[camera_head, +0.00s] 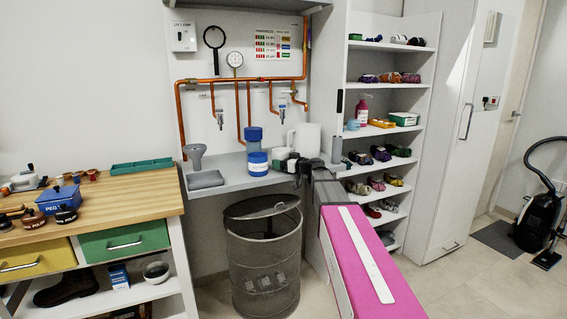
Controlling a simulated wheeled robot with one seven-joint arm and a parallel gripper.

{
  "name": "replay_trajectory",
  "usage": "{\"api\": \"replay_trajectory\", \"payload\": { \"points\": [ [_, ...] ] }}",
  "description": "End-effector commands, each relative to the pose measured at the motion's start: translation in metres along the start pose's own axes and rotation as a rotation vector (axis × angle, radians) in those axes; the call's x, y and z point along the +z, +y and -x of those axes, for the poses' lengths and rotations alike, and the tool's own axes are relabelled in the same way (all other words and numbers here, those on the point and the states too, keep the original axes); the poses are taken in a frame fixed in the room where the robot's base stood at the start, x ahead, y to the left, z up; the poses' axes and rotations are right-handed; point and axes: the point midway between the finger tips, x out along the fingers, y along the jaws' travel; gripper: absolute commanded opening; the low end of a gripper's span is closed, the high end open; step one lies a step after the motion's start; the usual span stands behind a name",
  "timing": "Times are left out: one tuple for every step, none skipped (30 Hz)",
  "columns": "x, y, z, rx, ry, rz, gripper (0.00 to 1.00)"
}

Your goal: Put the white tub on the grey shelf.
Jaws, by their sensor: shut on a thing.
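The white tub (257,164), with blue on its lid and lower part, is upright at the front of the grey shelf (233,183) under the copper pipes. My gripper (275,161) reaches in from the right and is shut on the tub's right side. The fingertips are small and partly hidden. I cannot tell whether the tub's base touches the shelf.
A blue-topped container (253,138) stands just behind the tub. A white jug-like vessel (308,139) stands behind my gripper. A grey tray (206,179) and a grey funnel-like piece (195,156) are at the left. A mesh bin (264,255) stands below.

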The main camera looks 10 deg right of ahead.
Motion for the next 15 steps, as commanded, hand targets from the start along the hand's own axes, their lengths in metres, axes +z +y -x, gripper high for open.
{"api": "replay_trajectory", "payload": {
  "points": [
    [-0.0005,-0.0003,0.0002,0.000,0.001,0.000,0.63],
    [-0.0005,-0.0003,0.0002,0.000,0.001,0.000,0.63],
    [-0.0006,-0.0003,0.0003,0.000,0.001,0.000,0.63],
    [-0.0005,-0.0003,0.0003,0.000,0.001,0.000,0.63],
    [-0.0003,-0.0003,0.0003,-0.001,0.000,0.000,0.63],
    [0.0005,-0.0002,0.0003,-0.001,0.000,0.000,0.63],
    [0.0013,-0.0002,0.0003,-0.001,0.000,0.000,0.63],
    [0.0017,-0.0002,0.0003,-0.001,0.000,0.000,0.90],
    [0.0014,-0.0002,0.0003,-0.001,0.000,0.000,1.00],
    [0.0013,-0.0002,0.0003,-0.001,0.000,0.000,1.00],
    [0.0013,-0.0002,0.0003,-0.001,0.000,0.000,1.00],
    [0.0013,-0.0002,0.0004,-0.001,0.000,0.000,1.00],
    [0.0013,-0.0002,0.0004,-0.001,0.000,0.000,1.00],
    [0.0013,-0.0002,0.0004,-0.001,0.000,0.000,1.00],
    [0.0012,-0.0001,0.0004,-0.001,0.000,0.000,1.00]
  ]
}}
